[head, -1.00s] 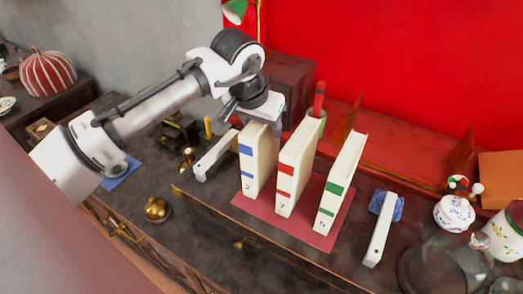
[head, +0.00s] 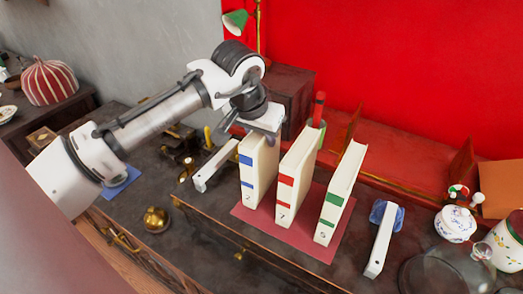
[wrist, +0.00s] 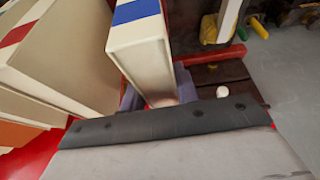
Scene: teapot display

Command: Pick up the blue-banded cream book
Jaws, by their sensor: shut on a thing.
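The blue-banded cream book (head: 258,172) stands upright at the left of a row of three on a dark red mat (head: 313,248). My gripper (head: 262,130) is over its top edge and shut on it. In the wrist view the book (wrist: 138,45) runs down between the fingers (wrist: 158,98), its blue band at the top. The finger tips are partly hidden by the book. The book's foot appears to be still on the mat. The red-banded book (head: 296,175) stands close to its right, with a gap between them.
The green-banded book (head: 338,195) stands further right. A brass pot (head: 156,219) sits front left. A dark box (head: 286,90) stands behind.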

